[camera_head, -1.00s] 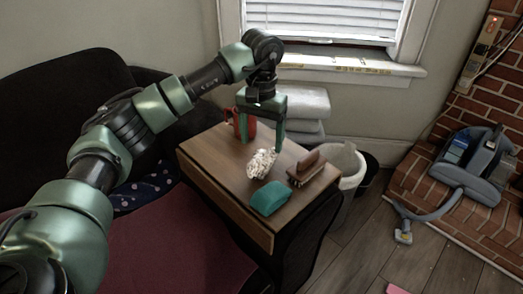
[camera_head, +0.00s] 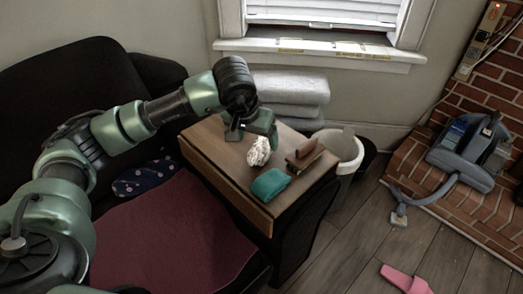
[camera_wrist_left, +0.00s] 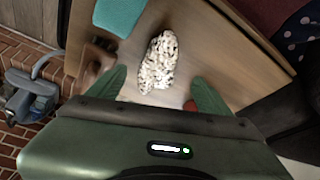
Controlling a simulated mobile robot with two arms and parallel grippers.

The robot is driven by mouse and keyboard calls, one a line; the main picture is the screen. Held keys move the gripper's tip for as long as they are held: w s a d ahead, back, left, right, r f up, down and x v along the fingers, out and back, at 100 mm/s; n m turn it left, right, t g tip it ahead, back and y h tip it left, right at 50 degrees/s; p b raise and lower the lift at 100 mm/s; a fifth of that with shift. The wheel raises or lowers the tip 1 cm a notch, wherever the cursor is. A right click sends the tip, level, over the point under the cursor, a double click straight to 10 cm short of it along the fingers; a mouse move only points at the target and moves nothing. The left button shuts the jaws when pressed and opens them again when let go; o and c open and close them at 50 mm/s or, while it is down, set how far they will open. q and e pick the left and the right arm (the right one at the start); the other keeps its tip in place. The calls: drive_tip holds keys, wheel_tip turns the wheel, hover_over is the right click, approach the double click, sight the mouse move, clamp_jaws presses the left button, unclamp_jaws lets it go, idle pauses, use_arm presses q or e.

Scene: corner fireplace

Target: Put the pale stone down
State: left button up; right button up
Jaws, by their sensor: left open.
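The pale stone (camera_head: 259,152), whitish with dark specks, lies on the small wooden side table (camera_head: 222,165). It also shows in the left wrist view (camera_wrist_left: 158,62), ahead of and between the fingers. My left gripper (camera_head: 254,134) is open and empty, just behind the stone in the head view. In the wrist view its two green fingers (camera_wrist_left: 158,78) stand apart, one towards each side of the stone, with gaps visible. Whether a fingertip touches it I cannot tell. My right gripper is not in view.
A teal folded item (camera_head: 270,185) and a brown brush-like block (camera_head: 305,154) lie near the stone. A sliver of red (camera_wrist_left: 190,106) shows by a finger. A white bin (camera_head: 345,150) stands beyond the table; a sofa seat (camera_head: 180,235) is on the left.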

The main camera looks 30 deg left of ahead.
sight(260, 148)
use_arm(q)
drive_tip(key=b+x, duration=0.1)
drive_tip(key=x, duration=0.6)
drive_tip(key=shift+s+d+f, duration=0.1)
drive_tip(key=shift+f, duration=0.15)
drive_tip(key=shift+r, duration=0.1)
clamp_jaws()
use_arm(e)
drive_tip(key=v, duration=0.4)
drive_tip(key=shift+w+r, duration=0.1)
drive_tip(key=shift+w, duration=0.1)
